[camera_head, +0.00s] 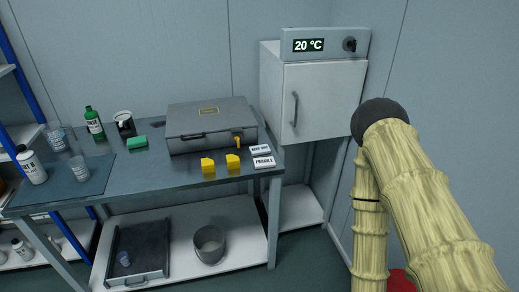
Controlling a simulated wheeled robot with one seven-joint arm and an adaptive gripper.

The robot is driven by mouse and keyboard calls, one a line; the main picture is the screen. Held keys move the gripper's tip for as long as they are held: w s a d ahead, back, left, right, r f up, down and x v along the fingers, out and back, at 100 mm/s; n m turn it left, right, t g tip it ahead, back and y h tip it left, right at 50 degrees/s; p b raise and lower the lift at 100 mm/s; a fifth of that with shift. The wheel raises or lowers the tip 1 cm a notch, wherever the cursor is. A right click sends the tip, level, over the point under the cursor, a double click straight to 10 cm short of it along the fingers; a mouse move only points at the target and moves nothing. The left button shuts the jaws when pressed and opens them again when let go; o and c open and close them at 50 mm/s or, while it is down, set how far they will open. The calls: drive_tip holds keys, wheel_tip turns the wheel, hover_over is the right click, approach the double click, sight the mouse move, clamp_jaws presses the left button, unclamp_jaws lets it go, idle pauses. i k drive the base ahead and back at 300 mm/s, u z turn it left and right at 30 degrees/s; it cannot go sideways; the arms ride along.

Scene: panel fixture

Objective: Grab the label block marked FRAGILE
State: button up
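The FRAGILE label block (264,162) is a small white block with dark lettering. It lies flat on the table (165,180) near its right front corner. A second white label block (260,149) with dark lettering, too small to read surely, lies just behind it, close to it. My arm fills the right side of the view, in a pale bamboo-like cover. My gripper is not in view, so its state does not show. Nothing covers the FRAGILE block.
Two yellow blocks (233,161) sit left of the labels. A grey case (207,125) stands behind them. A white cabinet (318,101) reading 20 °C stands at the right. A green bottle (94,123), a sponge (137,142) and glasses stand further left.

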sight(264, 162)
drive_tip(key=u, duration=1.95)
drive_tip(key=i, duration=1)
drive_tip(key=z, duration=0.95)
